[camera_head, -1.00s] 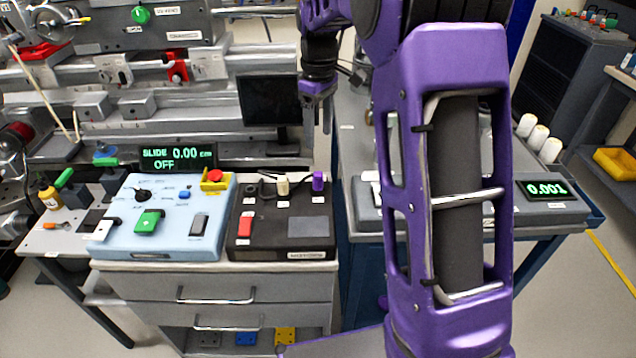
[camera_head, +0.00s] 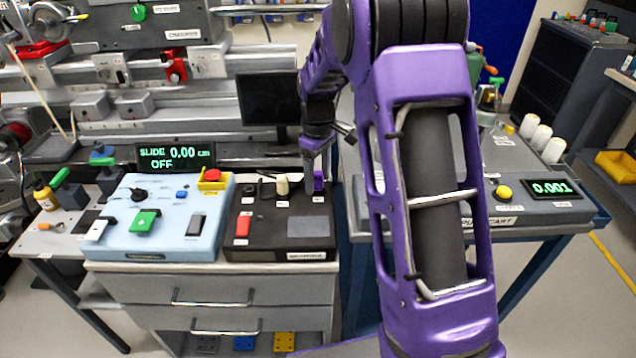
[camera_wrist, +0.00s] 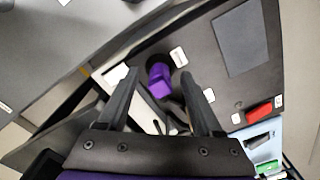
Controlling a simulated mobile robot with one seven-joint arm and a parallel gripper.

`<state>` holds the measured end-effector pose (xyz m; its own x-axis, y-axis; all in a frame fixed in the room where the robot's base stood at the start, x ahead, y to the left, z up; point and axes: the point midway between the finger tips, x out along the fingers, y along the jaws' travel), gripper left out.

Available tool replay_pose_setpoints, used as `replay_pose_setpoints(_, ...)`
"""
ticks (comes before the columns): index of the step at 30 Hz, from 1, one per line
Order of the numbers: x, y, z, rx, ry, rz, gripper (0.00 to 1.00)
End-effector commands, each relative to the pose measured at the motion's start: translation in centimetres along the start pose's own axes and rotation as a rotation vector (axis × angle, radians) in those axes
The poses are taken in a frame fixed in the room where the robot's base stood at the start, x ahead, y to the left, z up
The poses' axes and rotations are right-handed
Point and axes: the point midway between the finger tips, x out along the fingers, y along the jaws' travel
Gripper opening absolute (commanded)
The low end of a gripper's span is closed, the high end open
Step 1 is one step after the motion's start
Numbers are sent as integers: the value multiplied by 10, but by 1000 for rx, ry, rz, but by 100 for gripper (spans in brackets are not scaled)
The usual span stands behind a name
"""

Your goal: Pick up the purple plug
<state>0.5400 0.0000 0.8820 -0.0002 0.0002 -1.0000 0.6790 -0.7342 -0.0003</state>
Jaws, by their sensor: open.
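The purple plug (camera_head: 318,181) stands at the back right corner of the black box (camera_head: 270,240), partly hidden by my gripper in the head view. My gripper (camera_head: 309,178) is open and points down at the plug. In the wrist view the plug (camera_wrist: 160,82) shows between the two spread fingers of my gripper (camera_wrist: 158,74), apart from both. It appears to lie beyond the fingertips; the exact height gap cannot be told.
A cream plug (camera_head: 282,184) stands left of the purple one. The box carries a red switch (camera_head: 243,225) and a grey pad (camera_head: 308,227). A blue control panel (camera_head: 170,240) adjoins at left. A monitor (camera_head: 268,98) stands behind; a cart (camera_head: 540,215) is at right.

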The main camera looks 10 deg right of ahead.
Motion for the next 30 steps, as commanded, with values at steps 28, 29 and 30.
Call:
replay_pose_setpoints(28, 0, 0, 0, 0, 0, 0, 0)
replay_pose_setpoints(29, 0, 0, 0, 0, 0, 0, 0)
replay_pose_setpoints(30, -1, 0, 0, 0, 0, 0, 0)
